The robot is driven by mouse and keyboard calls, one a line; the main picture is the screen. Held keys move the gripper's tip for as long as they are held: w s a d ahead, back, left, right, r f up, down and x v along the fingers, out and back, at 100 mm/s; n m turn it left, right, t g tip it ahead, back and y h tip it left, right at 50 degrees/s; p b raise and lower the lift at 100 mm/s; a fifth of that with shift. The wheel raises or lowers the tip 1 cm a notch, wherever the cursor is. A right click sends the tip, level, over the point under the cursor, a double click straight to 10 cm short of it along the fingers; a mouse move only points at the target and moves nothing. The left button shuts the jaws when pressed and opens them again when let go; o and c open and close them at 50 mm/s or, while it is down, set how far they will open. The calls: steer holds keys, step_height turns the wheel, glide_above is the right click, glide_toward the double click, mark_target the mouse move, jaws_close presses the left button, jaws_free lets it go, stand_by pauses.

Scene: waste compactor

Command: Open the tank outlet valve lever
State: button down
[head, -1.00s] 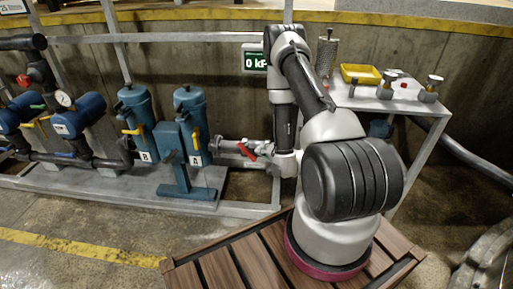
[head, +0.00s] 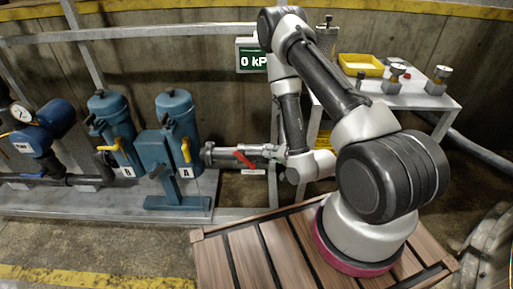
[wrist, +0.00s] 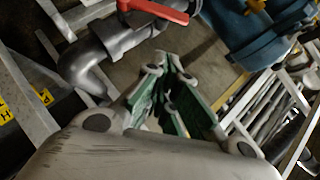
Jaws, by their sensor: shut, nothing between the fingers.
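A red lever (head: 244,160) sits on a grey horizontal pipe (head: 225,155), slanting down to the right. It also shows as a red bar (wrist: 155,10) at the top of the wrist view, on a dark grey valve body. My gripper (head: 271,152) is at the right end of this pipe in the head view, close to the lever; its fingers are small and partly unclear there. In the wrist view its green-padded fingers (wrist: 167,66) meet at the tips, empty, below the red lever and apart from it in the picture. I cannot tell the exact gap.
Blue filter housings marked A (head: 177,130) and B (head: 113,125), with yellow handles, stand left of the lever. A metal bench (head: 420,98) with a yellow tray (head: 360,65) stands right. A grey pipe elbow (wrist: 85,65) lies left of my fingers.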

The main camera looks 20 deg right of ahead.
mark_target(245, 159)
steer(key=s+a+f+x, duration=0.1)
steer(key=a+x, duration=0.1)
steer(key=x, duration=1)
steer(key=shift+f, duration=0.25)
steer(key=shift+a, duration=0.15)
steer(key=shift+w+a+f, duration=0.1)
steer(key=shift+w+a, duration=0.1)
steer(key=shift+a, duration=0.35)
